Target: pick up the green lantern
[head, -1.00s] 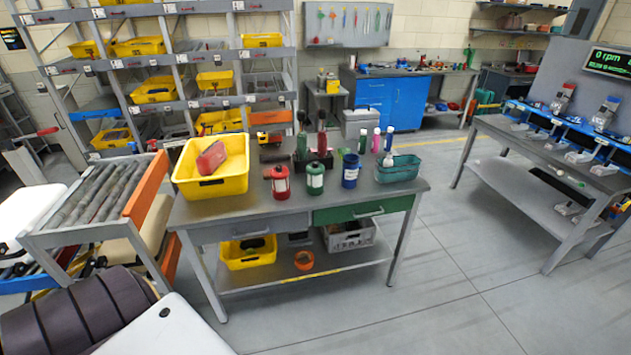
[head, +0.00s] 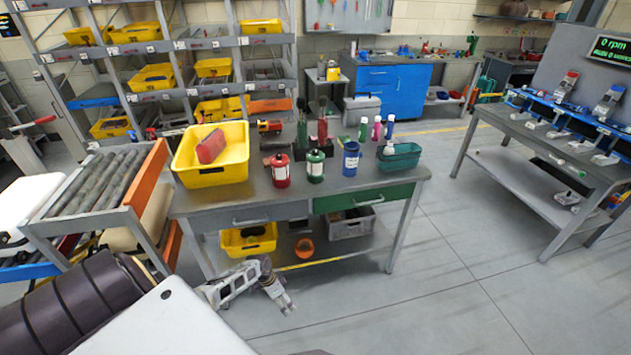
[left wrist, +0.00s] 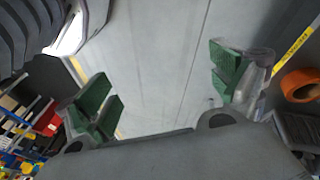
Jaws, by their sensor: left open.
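The green lantern (head: 315,166) stands upright on the workbench top (head: 268,196), between a red lantern (head: 281,171) and a blue one (head: 351,159). My left gripper (head: 287,303) is low in front of the bench, below the height of its top and well apart from the lantern. In the left wrist view my left gripper (left wrist: 160,88) has its green-padded fingers wide apart, with only grey floor between them. The lantern does not show in that view. My right gripper is in neither view.
A yellow bin (head: 213,178) with a red item stands left of the lanterns. A teal basket (head: 399,158) and several bottles stand to the right. Under the top are drawers and a lower shelf with an orange ring (head: 304,248). The floor right of the bench is clear.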

